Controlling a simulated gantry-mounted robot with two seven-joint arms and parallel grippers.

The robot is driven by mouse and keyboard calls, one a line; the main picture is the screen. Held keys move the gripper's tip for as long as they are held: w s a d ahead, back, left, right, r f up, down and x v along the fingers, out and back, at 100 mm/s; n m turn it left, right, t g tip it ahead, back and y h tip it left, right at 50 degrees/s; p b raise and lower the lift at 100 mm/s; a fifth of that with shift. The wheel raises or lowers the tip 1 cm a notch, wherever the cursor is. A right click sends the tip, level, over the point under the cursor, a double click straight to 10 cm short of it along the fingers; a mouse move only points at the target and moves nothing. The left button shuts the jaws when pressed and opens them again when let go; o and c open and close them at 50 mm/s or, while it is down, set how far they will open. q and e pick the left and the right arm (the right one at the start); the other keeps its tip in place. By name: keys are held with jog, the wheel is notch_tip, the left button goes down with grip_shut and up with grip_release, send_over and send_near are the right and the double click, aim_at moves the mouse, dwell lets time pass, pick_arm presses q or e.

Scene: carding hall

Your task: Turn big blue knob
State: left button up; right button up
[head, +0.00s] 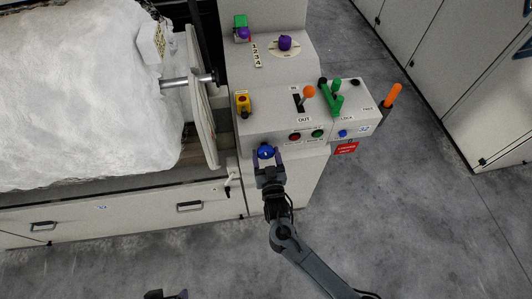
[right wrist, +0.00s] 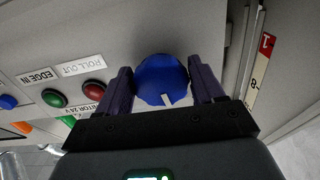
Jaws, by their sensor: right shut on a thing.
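The big blue knob (head: 265,152) sits on the front face of the control panel, near its left end. In the right wrist view the knob (right wrist: 161,80) is round and blue with a white pointer mark at its lower edge. My right gripper (head: 267,160) is at the knob, with one dark finger on each side of it. In the right wrist view the gripper (right wrist: 161,88) is shut on the knob. My left gripper (head: 166,295) shows only as a dark tip at the bottom edge, so its jaws cannot be judged.
The panel holds a red button (head: 295,136), a green button (head: 318,133), a small blue button (head: 343,133), an orange-tipped lever (head: 308,92), green levers (head: 337,105) and a yellow switch box (head: 243,104). White fibre (head: 80,90) fills the left. Grey floor (head: 430,220) is free at right.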

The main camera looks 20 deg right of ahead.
jog(key=n+p, duration=0.3)
jog(key=shift+d+r, duration=0.1)
jog(key=shift+r, duration=0.15)
jog(key=shift+n+p, duration=0.8)
jog(key=shift+n, duration=0.4)
jog(key=shift+f+n+p, duration=0.15)
jog(key=shift+n+p, duration=0.25)
jog(key=shift+n, duration=0.3)
jog(key=o, duration=1)
jog(key=shift+c, duration=0.2)
jog(key=shift+s, duration=0.15)
